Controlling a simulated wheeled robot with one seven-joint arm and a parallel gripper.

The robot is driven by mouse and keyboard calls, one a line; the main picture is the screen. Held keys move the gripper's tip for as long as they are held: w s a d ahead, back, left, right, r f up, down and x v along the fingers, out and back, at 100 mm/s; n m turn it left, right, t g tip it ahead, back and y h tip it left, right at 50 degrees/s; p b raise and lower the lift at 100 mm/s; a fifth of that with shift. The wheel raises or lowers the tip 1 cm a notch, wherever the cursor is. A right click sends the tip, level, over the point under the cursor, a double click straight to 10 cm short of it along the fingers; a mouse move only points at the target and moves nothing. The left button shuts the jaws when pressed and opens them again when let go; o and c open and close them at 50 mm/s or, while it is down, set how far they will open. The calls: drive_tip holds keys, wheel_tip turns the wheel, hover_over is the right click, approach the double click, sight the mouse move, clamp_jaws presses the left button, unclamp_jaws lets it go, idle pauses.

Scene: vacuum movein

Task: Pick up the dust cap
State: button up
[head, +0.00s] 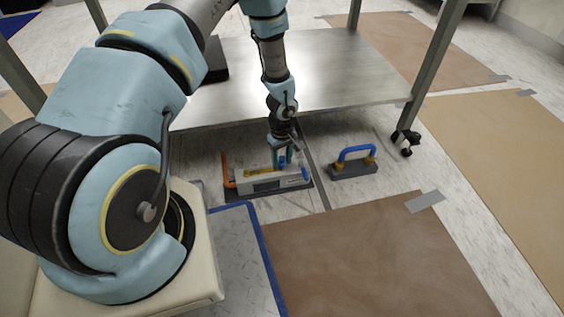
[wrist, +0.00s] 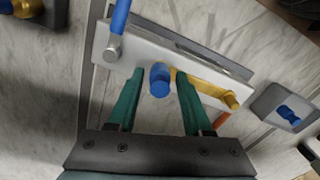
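A short blue cylinder, which looks like the dust cap (wrist: 159,80), stands upright at the near edge of a pale metal block (wrist: 185,62) in the wrist view. My gripper (wrist: 160,80) has its two teal fingers apart, one on each side of the blue cylinder, with a visible gap on both sides. In the head view my gripper (head: 287,160) points down over the block (head: 265,185) on the floor, and the cap there cannot be told clearly.
The block carries a yellow bar (wrist: 210,85) and a blue lever (wrist: 118,20). A grey holder (wrist: 275,105) with a blue piece lies to the right. A blue-handled fixture (head: 352,168) stands on the floor nearby. A metal table shelf (head: 340,75) lies behind the arm.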

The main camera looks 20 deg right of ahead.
clamp_jaws()
idle(0.3)
